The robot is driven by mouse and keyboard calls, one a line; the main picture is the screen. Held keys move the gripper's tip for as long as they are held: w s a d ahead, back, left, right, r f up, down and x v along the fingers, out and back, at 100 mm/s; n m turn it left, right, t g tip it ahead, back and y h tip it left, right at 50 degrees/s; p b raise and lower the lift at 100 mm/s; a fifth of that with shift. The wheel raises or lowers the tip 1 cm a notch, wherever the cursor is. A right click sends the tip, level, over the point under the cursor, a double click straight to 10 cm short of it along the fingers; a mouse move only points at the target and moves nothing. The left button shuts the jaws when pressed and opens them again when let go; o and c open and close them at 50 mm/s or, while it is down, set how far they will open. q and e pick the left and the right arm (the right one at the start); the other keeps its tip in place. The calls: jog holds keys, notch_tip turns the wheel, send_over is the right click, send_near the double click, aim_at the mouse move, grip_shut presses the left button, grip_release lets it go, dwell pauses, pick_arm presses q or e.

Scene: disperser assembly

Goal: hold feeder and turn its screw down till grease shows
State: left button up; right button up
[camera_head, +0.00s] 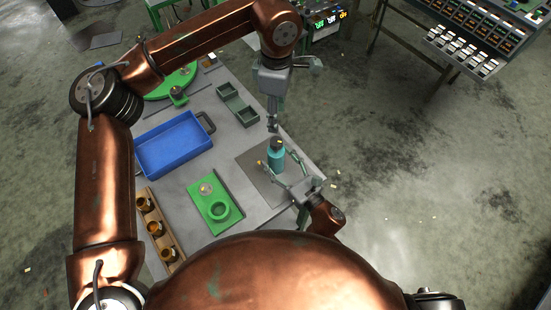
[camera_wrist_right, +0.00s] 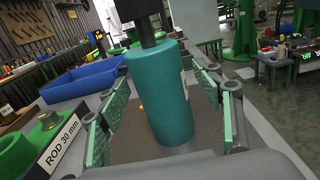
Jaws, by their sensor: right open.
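The teal cylindrical feeder (camera_head: 276,158) stands upright on a grey mat (camera_head: 251,169) near the right edge of the table. In the right wrist view the feeder (camera_wrist_right: 160,95) has a dark top piece (camera_wrist_right: 150,30). My right gripper (camera_head: 279,166) is open, with one green-padded finger on each side of the feeder and gaps between the pads and its wall. My left gripper (camera_head: 272,124) points down just above the feeder's top, its fingers close together; whether they touch or hold the screw is unclear. No grease can be made out.
A blue tray (camera_head: 172,164) lies left of the feeder. A green fixture (camera_head: 206,188), a wooden rack (camera_head: 164,243) with several brownish parts, and a dark green two-part bin (camera_head: 236,102) are also on the table. Open floor lies to the right.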

jog(key=v, duration=1.1)
